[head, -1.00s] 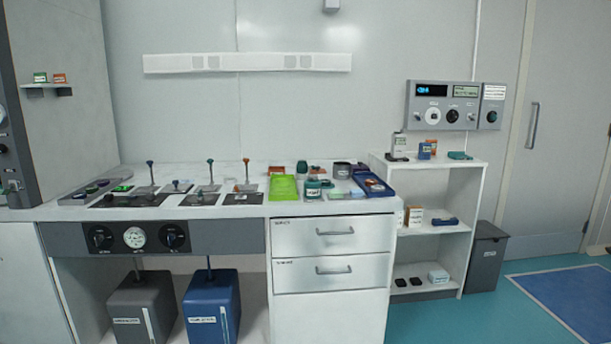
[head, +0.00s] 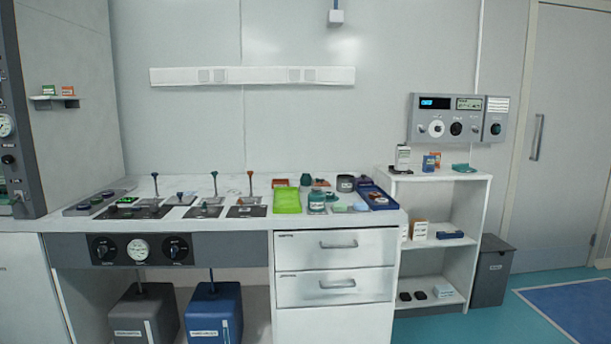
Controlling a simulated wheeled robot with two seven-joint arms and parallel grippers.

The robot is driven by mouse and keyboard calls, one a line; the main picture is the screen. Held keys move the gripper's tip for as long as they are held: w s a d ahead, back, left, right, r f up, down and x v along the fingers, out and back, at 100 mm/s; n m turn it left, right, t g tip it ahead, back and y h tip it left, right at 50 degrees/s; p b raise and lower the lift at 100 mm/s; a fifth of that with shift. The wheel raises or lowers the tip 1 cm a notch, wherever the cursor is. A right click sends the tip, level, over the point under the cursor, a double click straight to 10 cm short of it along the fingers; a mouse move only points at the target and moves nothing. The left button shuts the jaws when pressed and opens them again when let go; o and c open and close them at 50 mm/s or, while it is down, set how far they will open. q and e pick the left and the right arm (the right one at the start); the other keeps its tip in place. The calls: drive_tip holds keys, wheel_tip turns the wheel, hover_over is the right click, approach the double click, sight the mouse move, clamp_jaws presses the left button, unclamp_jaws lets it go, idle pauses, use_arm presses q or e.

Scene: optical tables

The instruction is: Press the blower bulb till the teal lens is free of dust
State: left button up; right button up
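Neither of my grippers is in view. A small dark green rounded object (head: 306,180) stands at the back of the bench behind the lime green tray (head: 287,201); it may be the blower bulb, but it is too small to tell. Several small mounts stand on dark plates on the bench, some with teal, blue or orange tops, such as a teal-topped post (head: 214,175). I cannot tell which teal piece is the lens, and no dust can be made out at this distance.
A white shelf unit (head: 480,215) and a dark bin (head: 492,270) stand to the right. The teal floor (head: 450,325) in front of them is clear.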

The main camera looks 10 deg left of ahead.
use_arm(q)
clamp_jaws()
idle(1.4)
